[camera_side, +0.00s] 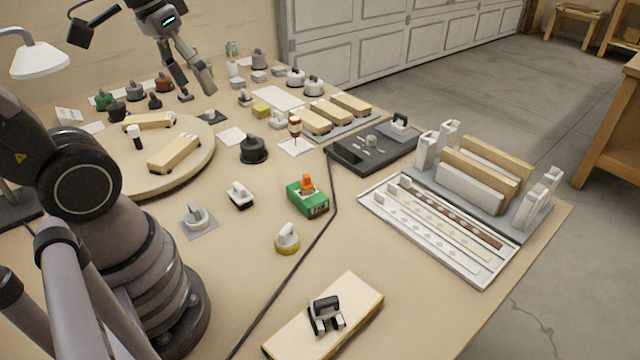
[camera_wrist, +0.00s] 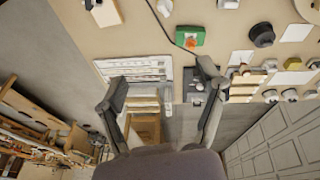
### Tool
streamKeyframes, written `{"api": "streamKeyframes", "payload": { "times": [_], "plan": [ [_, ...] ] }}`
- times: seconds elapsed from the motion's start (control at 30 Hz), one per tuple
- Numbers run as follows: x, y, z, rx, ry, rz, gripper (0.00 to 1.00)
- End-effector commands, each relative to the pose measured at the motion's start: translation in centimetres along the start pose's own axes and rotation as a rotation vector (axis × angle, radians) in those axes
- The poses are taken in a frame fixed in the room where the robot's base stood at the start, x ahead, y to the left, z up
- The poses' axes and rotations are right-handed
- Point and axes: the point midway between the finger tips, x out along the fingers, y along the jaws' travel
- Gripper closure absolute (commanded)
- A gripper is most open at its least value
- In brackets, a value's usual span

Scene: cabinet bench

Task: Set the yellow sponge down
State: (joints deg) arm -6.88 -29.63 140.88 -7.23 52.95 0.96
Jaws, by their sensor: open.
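A small yellow block (camera_side: 261,110), which looks like the yellow sponge, rests on the bench in the side view, left of the tan blocks.
A round board (camera_side: 190,172) carries two tan blocks. A green box (camera_side: 307,198), a dark tray (camera_side: 345,153), a white slotted tray (camera_side: 385,211) and a rack (camera_side: 512,222) crowd the middle and right. A dark cable crosses the bench.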

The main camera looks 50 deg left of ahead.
Motion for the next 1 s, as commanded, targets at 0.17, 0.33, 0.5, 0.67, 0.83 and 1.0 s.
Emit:
{"api": "streamKeyframes", "payload": {
  "times": [0.17, 0.33, 0.5, 0.67, 0.83, 1.0],
  "plan": [
    [-2.5, 0.2, 1.4, 0.150, 0.168, -0.038, 0.29],
    [-3.0, 0.1, 1.8, 0.185, 0.210, -0.049, 0.29],
    [-3.0, 0.1, 1.8, 0.183, 0.208, -0.049, 0.29],
    [-3.0, 0.1, 1.8, 0.182, 0.208, -0.049, 0.29],
    [-3.0, 0.1, 1.8, 0.182, 0.208, -0.049, 0.29],
    [-3.0, 0.1, 1.8, 0.182, 0.208, -0.049, 0.29]
  ]
}}
